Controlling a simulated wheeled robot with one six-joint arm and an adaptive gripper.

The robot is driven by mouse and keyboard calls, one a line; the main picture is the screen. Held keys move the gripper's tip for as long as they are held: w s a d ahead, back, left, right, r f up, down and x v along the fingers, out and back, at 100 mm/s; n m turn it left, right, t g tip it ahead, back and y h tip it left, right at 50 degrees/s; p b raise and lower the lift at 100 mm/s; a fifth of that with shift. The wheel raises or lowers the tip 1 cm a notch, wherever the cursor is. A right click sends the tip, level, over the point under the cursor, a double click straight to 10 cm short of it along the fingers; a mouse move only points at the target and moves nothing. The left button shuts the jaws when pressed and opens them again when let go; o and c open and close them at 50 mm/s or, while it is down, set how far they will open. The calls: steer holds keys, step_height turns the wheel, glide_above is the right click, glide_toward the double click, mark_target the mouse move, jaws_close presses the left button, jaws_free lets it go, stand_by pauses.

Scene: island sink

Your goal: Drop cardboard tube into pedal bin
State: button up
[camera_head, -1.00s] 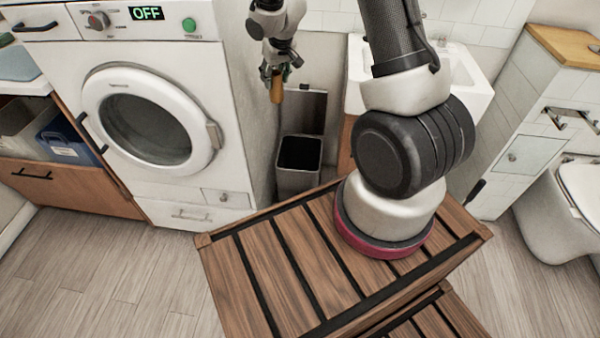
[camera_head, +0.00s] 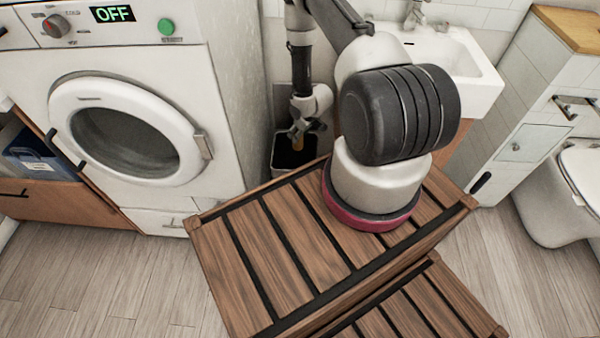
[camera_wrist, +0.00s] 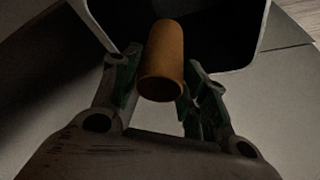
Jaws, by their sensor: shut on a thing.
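The cardboard tube is a short brown cylinder (camera_wrist: 162,58) held between the fingers of my gripper (camera_wrist: 160,85) in the wrist view. In the head view only a small orange-brown part of the tube (camera_head: 297,140) shows below my gripper (camera_head: 305,125). My gripper is shut on the tube and points down over the pedal bin. The pedal bin (camera_head: 283,158) is open, with a dark inside, between the washing machine and the sink. Its rim (camera_wrist: 245,66) shows around the tube's far end in the wrist view. My gripper and arm hide part of the bin and its lid.
The washing machine (camera_head: 225,95) stands close on the left of the bin. The white sink (camera_head: 470,75) is on the right. A slatted wooden bench (camera_head: 285,240) lies in front of the bin. Clear floor (camera_head: 90,260) lies at the front left.

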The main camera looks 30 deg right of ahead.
steer(key=shift+f, duration=2.15)
steer(key=o, duration=0.8)
steer(key=shift+c, duration=0.2)
steer(key=a+v, duration=0.1)
steer(key=v, duration=0.6)
steer(key=shift+d+r, duration=0.25)
steer(key=shift+d, duration=0.3)
steer(key=shift+s, duration=0.15)
